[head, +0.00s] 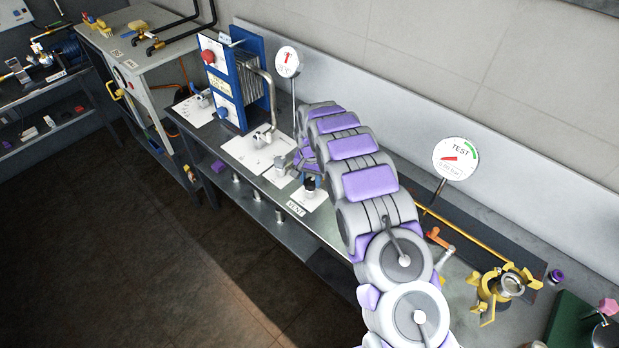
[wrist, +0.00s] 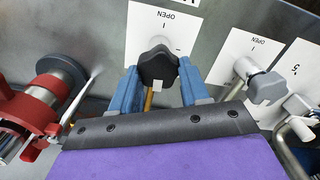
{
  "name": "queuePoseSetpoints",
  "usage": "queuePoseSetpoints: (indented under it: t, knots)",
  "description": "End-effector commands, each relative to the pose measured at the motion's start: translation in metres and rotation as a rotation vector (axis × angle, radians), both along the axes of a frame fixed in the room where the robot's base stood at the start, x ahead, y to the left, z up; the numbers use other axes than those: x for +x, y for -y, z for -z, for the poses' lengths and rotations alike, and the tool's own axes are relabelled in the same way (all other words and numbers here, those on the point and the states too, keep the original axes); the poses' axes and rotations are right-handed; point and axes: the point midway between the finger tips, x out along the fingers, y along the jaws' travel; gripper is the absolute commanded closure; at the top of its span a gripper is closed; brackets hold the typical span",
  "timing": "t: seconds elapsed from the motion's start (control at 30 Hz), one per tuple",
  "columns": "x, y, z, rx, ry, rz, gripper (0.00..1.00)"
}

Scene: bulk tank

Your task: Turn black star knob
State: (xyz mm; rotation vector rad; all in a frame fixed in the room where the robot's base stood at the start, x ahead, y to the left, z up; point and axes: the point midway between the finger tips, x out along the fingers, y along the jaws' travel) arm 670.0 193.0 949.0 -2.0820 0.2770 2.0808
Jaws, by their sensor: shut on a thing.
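The black star knob (wrist: 158,66) stands in front of a white card marked OPEN in the wrist view. My gripper (wrist: 160,74) has its two blue fingers on either side of the knob and is shut on it. A brass-coloured stem shows below the knob. In the head view, a black knob (head: 310,184) shows on a white card by the VENT label, beside the end of my arm. My arm hides most of the gripper there.
Right of the knob, the wrist view shows a grey-handled valve (wrist: 262,82) on another OPEN card. A red fitting (wrist: 28,118) is at left. In the head view, a blue plate unit (head: 235,85) stands farther along the bench, and a TEST gauge (head: 455,158) rises right of my arm.

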Motion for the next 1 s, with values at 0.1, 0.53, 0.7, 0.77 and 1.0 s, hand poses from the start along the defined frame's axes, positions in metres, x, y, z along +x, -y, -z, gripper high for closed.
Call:
queuePoseSetpoints:
  t: [0.1, 0.53, 0.7, 0.77, 1.0]
  knots:
    - [-0.0039, -0.0001, 0.0024, -0.004, -0.012, 0.046, 0.85]
    - [-0.0047, -0.0029, 0.0035, -0.006, -0.014, 0.100, 0.85]
    - [-0.0047, -0.0040, 0.0037, -0.006, -0.014, 0.099, 0.85]
    - [-0.0048, -0.0042, 0.0039, -0.005, -0.015, 0.099, 0.85]
    - [-0.0020, -0.0043, 0.0035, -0.004, -0.010, 0.099, 0.32]
